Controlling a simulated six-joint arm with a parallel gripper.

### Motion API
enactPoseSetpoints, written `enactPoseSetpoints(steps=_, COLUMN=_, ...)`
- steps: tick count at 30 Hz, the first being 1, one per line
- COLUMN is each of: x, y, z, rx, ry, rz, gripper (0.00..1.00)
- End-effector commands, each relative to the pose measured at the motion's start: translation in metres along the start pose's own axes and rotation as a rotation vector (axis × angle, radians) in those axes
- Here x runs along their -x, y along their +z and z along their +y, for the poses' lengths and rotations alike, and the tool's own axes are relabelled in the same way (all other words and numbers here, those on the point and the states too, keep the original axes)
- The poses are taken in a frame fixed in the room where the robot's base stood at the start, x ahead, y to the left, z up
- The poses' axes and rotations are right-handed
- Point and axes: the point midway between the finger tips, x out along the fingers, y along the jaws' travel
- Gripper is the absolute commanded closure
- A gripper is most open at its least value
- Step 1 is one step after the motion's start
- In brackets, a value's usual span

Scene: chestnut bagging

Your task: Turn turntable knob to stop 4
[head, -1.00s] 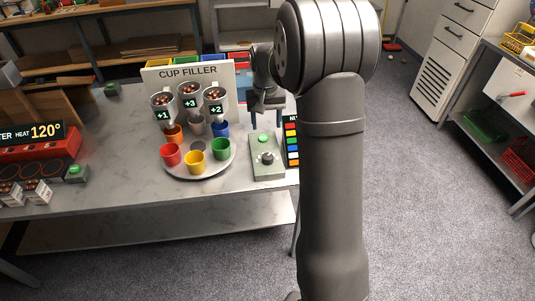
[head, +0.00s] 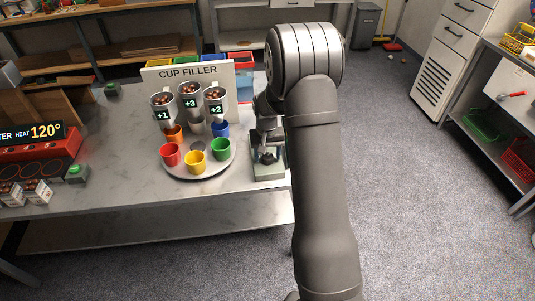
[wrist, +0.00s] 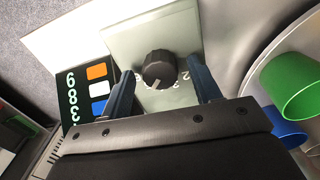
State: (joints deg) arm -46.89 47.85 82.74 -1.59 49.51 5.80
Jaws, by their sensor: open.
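The black turntable knob (wrist: 160,70) sits on a pale green control box (wrist: 135,35) with numbers printed around it. In the wrist view the knob lies between the two blue fingers of my gripper (wrist: 160,85), with a gap on both sides. The knob's white pointer line faces the gripper side, toward the lower left; the stop it marks is unclear. In the head view my gripper (head: 267,150) is over the control box (head: 270,172) and hides most of it. The round turntable (head: 198,174) carries red, yellow, green, blue, orange and grey cups.
The cup filler (head: 190,75) stands behind the turntable with +1, +3 and +2 hoppers. A green cup (wrist: 290,85) is close to my gripper's right in the wrist view. A display board (wrist: 85,85) with coloured squares and numbers is on the left.

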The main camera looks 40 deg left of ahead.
Motion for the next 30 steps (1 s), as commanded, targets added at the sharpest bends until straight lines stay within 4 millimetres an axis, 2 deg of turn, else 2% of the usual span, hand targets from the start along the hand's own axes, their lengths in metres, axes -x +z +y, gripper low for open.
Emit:
enactPoseSetpoints(steps=4, x=0.0001, y=0.0, z=0.0, rx=0.0, ry=0.0, rz=0.0, gripper=0.43)
enactPoseSetpoints(steps=11, x=0.0003, y=0.0, z=-0.0001, rx=0.0, ry=0.0, rz=0.0, gripper=0.87)
enactPoseSetpoints(steps=20, x=0.0005, y=0.0, z=0.0, rx=0.037, ry=0.0, rz=0.001, gripper=0.87)
enactPoseSetpoints(steps=30, x=0.0006, y=0.0001, z=0.0002, rx=0.243, ry=0.0, rz=0.005, gripper=0.87)
